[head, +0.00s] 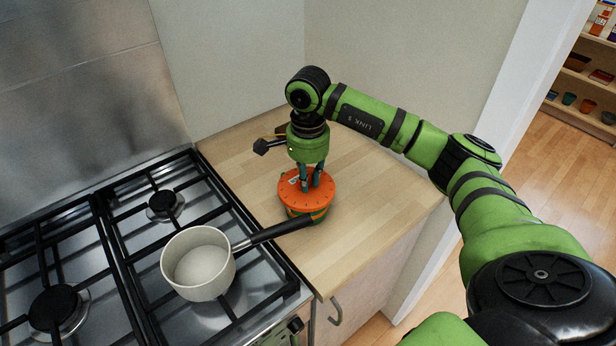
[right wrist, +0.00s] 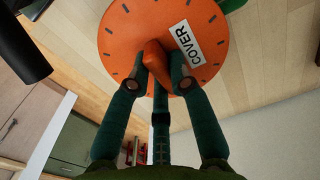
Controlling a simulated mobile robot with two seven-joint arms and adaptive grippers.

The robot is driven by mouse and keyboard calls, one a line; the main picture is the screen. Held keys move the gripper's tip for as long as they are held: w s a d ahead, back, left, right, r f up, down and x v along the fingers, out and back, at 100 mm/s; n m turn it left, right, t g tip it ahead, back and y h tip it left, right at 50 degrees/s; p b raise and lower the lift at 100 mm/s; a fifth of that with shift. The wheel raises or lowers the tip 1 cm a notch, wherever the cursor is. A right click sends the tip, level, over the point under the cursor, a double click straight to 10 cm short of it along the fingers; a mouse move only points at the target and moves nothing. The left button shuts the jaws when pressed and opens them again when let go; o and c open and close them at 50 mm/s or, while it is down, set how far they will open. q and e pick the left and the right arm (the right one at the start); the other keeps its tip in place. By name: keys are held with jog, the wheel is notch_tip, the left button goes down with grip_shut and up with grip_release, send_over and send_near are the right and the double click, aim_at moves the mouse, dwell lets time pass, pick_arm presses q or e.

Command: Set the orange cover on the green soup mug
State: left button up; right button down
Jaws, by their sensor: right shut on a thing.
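The orange cover (head: 306,186) is a flat round lid with dark marks around its rim. In the head view it sits over the green soup mug (head: 320,217), of which a green band shows below the cover. My right gripper (head: 306,186) is above the cover with its fingers pointing down. In the right wrist view the fingers (right wrist: 163,82) are shut on the orange knob of the cover (right wrist: 118,45), beside a white label reading COVER. A bit of green shows past the cover's edge at the top. My left gripper is not in view.
A white saucepan (head: 199,264) stands on the gas hob (head: 130,285) at left. Its black handle (head: 284,231) reaches over the wooden counter (head: 375,205), close in front of the mug. Walls close the counter at the back. Counter to the right is clear.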

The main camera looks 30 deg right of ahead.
jog(key=shift+f+b, duration=0.55)
jog(key=shift+f, duration=0.1)
jog(key=c, duration=1.4)
grip_release()
jog(key=shift+r, duration=0.15)
jog(key=shift+s+r+p, duration=0.1)
jog(key=shift+r+p, duration=3.35)
jog(key=shift+r, duration=2)
